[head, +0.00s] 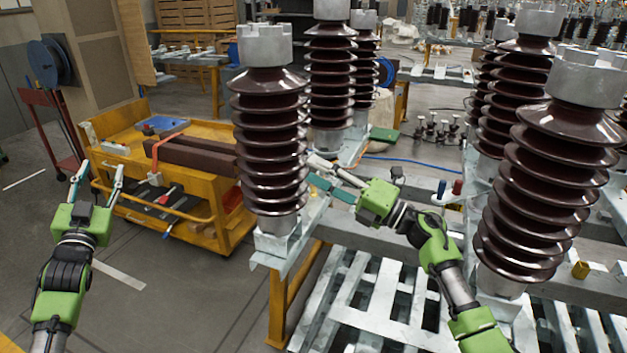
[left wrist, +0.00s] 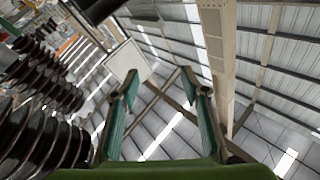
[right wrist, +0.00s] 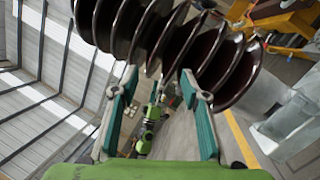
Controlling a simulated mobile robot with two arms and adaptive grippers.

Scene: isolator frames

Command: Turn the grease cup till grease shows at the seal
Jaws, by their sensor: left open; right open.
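I cannot make out the grease cup or its seal with certainty. My left gripper (head: 99,172) is open and empty, pointing up over the floor in front of the cart. The left wrist view shows mostly roof.
A yellow cart (head: 215,210) carrying dark brown beams stands left of the insulators. More ribbed insulators (head: 545,180) stand at the right. Floor at the lower left is clear.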

